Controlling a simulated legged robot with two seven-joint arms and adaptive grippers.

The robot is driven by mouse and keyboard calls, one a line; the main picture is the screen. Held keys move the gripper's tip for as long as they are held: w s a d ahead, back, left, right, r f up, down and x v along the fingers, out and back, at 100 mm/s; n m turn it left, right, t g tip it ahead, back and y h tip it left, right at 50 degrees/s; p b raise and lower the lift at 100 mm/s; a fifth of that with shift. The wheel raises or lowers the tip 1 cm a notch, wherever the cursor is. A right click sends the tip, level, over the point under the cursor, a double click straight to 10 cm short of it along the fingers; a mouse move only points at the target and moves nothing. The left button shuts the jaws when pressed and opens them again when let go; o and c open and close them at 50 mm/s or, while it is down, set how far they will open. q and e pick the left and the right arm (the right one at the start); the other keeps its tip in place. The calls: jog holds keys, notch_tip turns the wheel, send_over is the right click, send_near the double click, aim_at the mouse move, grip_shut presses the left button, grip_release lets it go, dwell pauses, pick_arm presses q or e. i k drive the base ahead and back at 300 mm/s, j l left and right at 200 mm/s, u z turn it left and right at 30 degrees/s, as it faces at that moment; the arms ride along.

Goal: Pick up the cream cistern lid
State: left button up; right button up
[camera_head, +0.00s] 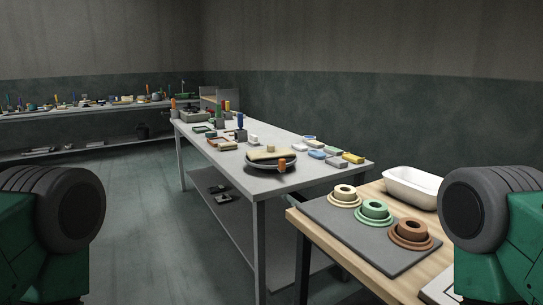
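I cannot tell for sure which thing is the cream cistern lid. A pale slab (440,289) lies at the near edge of the wooden table, at the lower right, partly hidden by my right arm. A cream stepped ring piece (344,196) sits on a dark grey mat (378,263) on the same table. A small cream slab (268,153) lies on a round dark dish on the grey table. Both my arms show only as green links with dark round joints at the left and right edges. Neither gripper is in view.
A green ring piece (375,211) and a brown one (411,231) share the mat. A white basin (412,187) stands behind them. The long grey table (262,182) holds many small items. A cluttered shelf (90,108) lines the far wall. Left floor is clear.

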aim_at(270, 153)
jog(key=i+j+z, duration=0.1)
jog(key=z, duration=1)
jog(key=i+j+z, duration=0.15)
jog(key=j+z, duration=0.3)
jog(key=j, duration=0.35)
jog(key=i+j+z, duration=0.1)
jog(key=j+z, duration=0.3)
jog(key=j, duration=0.4)
jog(key=k+j+z, duration=0.1)
jog(key=j+z, duration=0.35)
jog(key=j, duration=0.35)
